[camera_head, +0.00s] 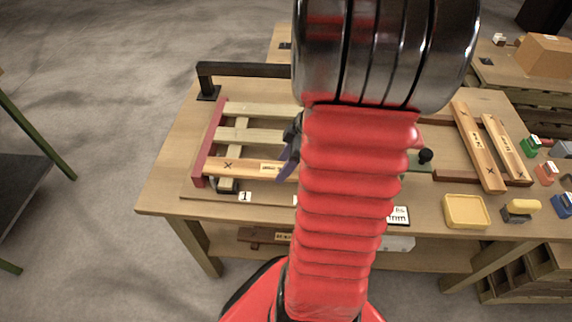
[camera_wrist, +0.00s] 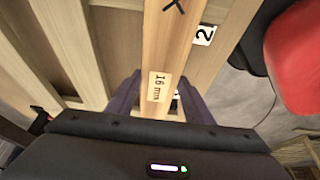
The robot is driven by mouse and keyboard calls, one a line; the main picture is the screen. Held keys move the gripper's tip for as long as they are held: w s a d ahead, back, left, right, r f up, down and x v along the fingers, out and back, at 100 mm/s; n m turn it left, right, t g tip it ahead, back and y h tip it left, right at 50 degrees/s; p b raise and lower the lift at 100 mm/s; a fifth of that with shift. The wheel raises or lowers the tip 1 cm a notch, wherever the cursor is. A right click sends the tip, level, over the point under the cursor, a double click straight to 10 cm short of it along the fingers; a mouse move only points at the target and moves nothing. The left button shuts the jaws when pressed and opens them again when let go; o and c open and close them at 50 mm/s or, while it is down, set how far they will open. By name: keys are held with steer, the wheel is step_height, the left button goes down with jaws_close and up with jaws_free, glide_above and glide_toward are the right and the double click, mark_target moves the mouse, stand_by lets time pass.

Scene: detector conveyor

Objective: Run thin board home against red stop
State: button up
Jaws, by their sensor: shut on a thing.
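A wooden board (camera_head: 245,167) marked with an X lies across the near side of the slatted frame on the table. In the wrist view the board (camera_wrist: 170,45) carries a label reading 16 mm. The red stop (camera_head: 212,140) is the bar along the frame's left side. The board's left end is at or very near it; I cannot tell if they touch. My gripper (camera_wrist: 157,100) has a purple finger on each side of the board and is shut on it near the label. In the head view my arm hides the board's right part and most of the gripper.
Two more labelled boards (camera_head: 478,148) (camera_head: 504,148) lie on a rack at right. A yellow tray (camera_head: 465,211) and small coloured blocks (camera_head: 531,146) stand near them. A black bracket (camera_head: 240,70) rises behind the frame. Number tag 1 (camera_head: 245,197) is at the near edge.

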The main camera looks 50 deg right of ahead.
steer(key=shift+a, duration=0.1)
steer(key=o, duration=1.2)
steer(key=shift+r, duration=0.1)
steer(key=v, duration=1.3)
steer(key=shift+s+r, duration=0.1)
steer(key=shift+r, duration=0.15)
steer(key=w+a+r+m+h, duration=0.1)
steer(key=w+a+r+m, duration=0.15)
steer(key=a, duration=0.35)
steer(key=w+a+r+m+h, duration=0.1)
steer(key=w+a+r, duration=0.25)
steer(key=a, duration=0.25)
steer(key=s+a+m, duration=0.1)
steer(key=a, duration=0.4)
steer(key=s+a+m+t, duration=0.1)
steer(key=a, duration=0.4)
steer(key=s+a+m+t, duration=0.1)
steer(key=a+m, duration=0.1)
steer(key=a, duration=0.3)
steer(key=shift+s+a+r+h, duration=0.25)
steer(key=shift+s+h, duration=0.05)
steer(key=shift+s, duration=0.1)
